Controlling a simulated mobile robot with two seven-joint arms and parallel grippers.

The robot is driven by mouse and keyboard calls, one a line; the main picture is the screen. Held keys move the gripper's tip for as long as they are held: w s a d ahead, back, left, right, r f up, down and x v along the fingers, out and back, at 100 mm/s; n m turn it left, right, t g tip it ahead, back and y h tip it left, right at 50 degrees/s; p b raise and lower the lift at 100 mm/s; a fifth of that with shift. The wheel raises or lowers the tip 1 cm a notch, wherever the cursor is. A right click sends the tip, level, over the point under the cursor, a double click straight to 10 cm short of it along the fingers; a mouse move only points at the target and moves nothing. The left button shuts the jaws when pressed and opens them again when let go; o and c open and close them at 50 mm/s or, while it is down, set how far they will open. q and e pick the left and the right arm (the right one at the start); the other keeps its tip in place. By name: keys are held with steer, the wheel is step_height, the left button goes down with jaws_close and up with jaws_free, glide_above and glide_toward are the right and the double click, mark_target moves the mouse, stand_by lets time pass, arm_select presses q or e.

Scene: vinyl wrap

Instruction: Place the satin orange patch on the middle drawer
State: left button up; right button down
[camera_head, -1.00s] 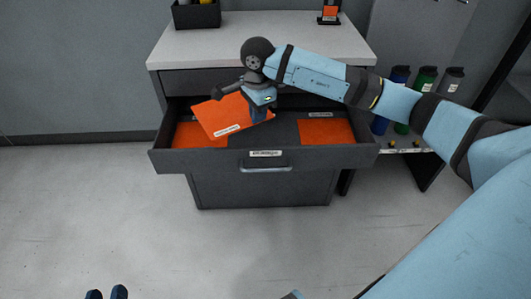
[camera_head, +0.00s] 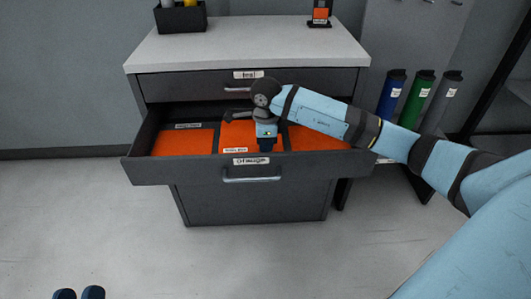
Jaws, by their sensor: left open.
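The open middle drawer (camera_head: 140,165) holds orange patches side by side. The orange patch I carried earlier, seemingly the satin one, lies in the drawer's middle (camera_head: 233,133), between a left orange patch (camera_head: 183,143) and a right orange patch (camera_head: 325,138). Its small label is too blurred to read surely. My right gripper (camera_head: 266,146) points down at its right side and hides part of it; whether the fingers still grip it is hidden. My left gripper (camera_head: 79,294) shows only its dark blue fingertips at the bottom left, apart and empty, far from the drawer.
The top drawer (camera_head: 190,84) is shut above the open one. The white cabinet top (camera_head: 240,45) carries a dark bin (camera_head: 180,18) and a small orange-labelled item (camera_head: 320,14). Blue, green and grey rolls (camera_head: 416,100) stand at the right. The floor in front is clear.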

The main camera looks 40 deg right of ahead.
steer(key=shift+f+b, duration=0.3)
steer(key=shift+f, duration=1.15)
steer(key=shift+f, duration=0.1)
steer(key=c, duration=1.7)
jaws_free()
steer(key=shift+f, duration=0.1)
steer(key=shift+c, duration=0.2)
steer(key=o, duration=0.4)
